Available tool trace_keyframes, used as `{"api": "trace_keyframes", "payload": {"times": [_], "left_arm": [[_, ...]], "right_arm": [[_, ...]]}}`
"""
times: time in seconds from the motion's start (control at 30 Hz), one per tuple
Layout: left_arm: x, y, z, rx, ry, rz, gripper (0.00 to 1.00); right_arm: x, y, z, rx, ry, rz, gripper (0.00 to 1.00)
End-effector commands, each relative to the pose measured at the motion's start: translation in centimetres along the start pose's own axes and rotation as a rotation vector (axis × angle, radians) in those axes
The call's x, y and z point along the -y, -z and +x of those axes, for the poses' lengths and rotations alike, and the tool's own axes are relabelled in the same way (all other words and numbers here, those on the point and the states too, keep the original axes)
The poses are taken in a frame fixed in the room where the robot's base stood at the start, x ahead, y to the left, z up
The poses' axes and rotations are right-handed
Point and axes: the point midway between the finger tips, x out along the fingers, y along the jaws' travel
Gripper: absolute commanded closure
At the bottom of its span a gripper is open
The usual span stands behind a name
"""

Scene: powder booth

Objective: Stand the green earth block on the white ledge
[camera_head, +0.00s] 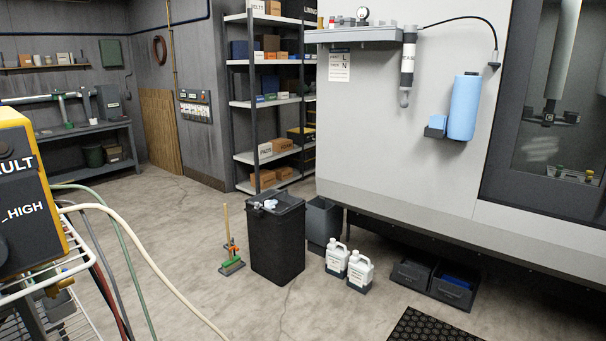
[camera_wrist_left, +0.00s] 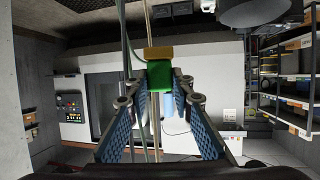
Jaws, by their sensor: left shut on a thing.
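In the left wrist view, a bright green block (camera_wrist_left: 160,73) sits between the fingertips of my left gripper (camera_wrist_left: 161,86). The two blue-padded fingers close in on its sides. A tan-yellow piece (camera_wrist_left: 158,53) shows at the block's far end; I cannot tell whether it is part of the block. The block appears held up in the air, clear of any surface. Neither gripper nor the green block shows in the head view. I cannot make out a clear white ledge in either view.
In the head view, a yellow control box (camera_head: 22,195) and hoses stand close at left. A black bin (camera_head: 277,245), two white jugs (camera_head: 360,270) and dark trays (camera_head: 453,287) stand before the large white booth (camera_head: 400,150).

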Motion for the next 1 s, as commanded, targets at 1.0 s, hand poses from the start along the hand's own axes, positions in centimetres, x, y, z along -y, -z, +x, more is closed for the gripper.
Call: {"api": "trace_keyframes", "payload": {"times": [1.0], "left_arm": [[-12.6, 3.4, 2.7, 0.0, -0.084, 0.036, 0.98]], "right_arm": [[0.1, -0.1, 0.0, 0.001, 0.001, 0.0, 0.71]]}}
